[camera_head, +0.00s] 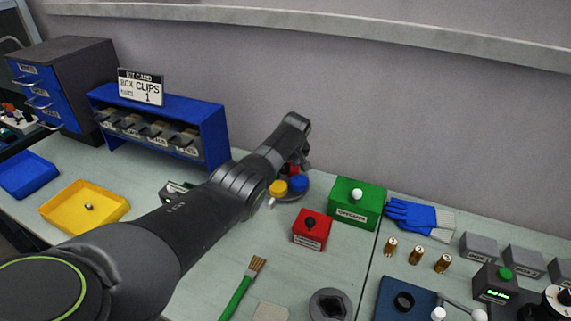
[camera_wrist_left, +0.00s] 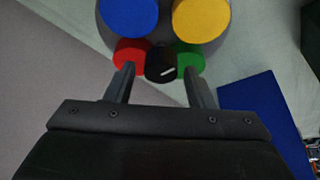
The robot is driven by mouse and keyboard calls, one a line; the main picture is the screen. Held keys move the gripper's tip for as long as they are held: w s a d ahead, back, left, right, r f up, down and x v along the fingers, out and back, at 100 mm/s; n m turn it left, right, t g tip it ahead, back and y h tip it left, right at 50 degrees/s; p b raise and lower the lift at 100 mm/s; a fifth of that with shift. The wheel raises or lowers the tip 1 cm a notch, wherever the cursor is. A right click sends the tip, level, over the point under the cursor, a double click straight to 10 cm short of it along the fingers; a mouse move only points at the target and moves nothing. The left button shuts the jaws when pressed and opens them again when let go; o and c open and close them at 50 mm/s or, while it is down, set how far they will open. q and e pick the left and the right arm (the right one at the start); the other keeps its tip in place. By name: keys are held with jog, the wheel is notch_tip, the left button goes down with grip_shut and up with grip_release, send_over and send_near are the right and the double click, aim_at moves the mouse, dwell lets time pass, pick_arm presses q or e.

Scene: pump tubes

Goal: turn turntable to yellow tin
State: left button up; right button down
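The turntable is a dark grey round disc (camera_wrist_left: 163,25) with coloured tins on it. In the left wrist view the blue tin (camera_wrist_left: 128,14) and yellow tin (camera_wrist_left: 200,17) are at the top, and the red tin (camera_wrist_left: 131,52) and green tin (camera_wrist_left: 190,58) are nearer my fingers. A black knob with a white mark (camera_wrist_left: 162,66) sits between red and green. My left gripper (camera_wrist_left: 158,72) is open, its fingertips apart on either side of the knob; contact cannot be told. In the head view the yellow tin (camera_head: 278,188) and blue tin (camera_head: 298,184) show beside my arm.
A red box with a black knob (camera_head: 311,230) and a green box (camera_head: 356,202) stand right of the turntable. A brush (camera_head: 244,285) lies in front. A blue shelf unit (camera_head: 213,140) stands behind left, and a yellow tray (camera_head: 108,214) is at left.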

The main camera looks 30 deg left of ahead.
pick_arm(q)
jog(key=shift+o, duration=0.2)
jog(key=shift+p+v, duration=0.4)
jog(key=shift+v, duration=0.4)
jog(key=b+v, duration=0.1)
jog(key=v, duration=1.4)
jog(key=shift+r, duration=0.4)
